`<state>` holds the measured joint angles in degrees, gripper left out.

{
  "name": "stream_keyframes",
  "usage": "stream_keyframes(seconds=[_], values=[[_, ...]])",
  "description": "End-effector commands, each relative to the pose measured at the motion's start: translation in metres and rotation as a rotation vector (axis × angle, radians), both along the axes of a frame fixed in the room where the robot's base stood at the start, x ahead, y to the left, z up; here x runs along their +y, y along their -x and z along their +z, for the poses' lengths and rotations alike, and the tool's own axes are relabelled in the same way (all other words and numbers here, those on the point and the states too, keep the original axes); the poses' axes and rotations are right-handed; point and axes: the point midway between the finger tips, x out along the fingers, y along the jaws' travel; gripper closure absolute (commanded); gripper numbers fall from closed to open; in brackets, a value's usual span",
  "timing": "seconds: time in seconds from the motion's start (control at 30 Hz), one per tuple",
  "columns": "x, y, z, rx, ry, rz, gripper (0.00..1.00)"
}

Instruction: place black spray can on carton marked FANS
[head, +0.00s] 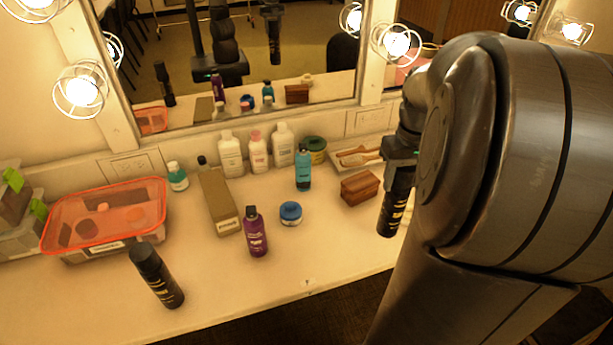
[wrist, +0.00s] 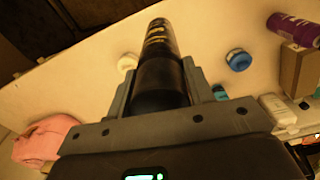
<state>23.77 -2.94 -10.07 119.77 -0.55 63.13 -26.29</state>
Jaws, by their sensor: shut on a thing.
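My gripper (head: 400,160) is shut on a black spray can (head: 393,214) and holds it nearly upright at the right of the counter, beside my arm. In the wrist view the black spray can (wrist: 160,75) sits between both fingers (wrist: 158,90). A long brown carton (head: 216,196) with a small white label lies on the counter left of middle; the label is too small to read. Part of the carton (wrist: 298,68) shows at the right of the wrist view. A second black spray can (head: 157,276) stands at the front left.
A purple bottle (head: 255,232) and blue jar (head: 290,213) stand right of the carton. A reddish-brown box (head: 360,188) is near the held can. Several bottles line the mirror (head: 250,50). An orange-lidded tub (head: 107,215) is left. The front middle counter is clear.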

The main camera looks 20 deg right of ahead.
Motion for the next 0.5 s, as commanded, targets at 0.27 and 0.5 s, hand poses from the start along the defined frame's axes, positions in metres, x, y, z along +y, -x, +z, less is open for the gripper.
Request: stream_keyframes(seconds=[0.27,0.5], values=[[0.021,-0.046,0.016,0.004,0.011,0.210,1.00],[0.097,-0.142,0.049,0.011,0.021,0.710,1.00]])
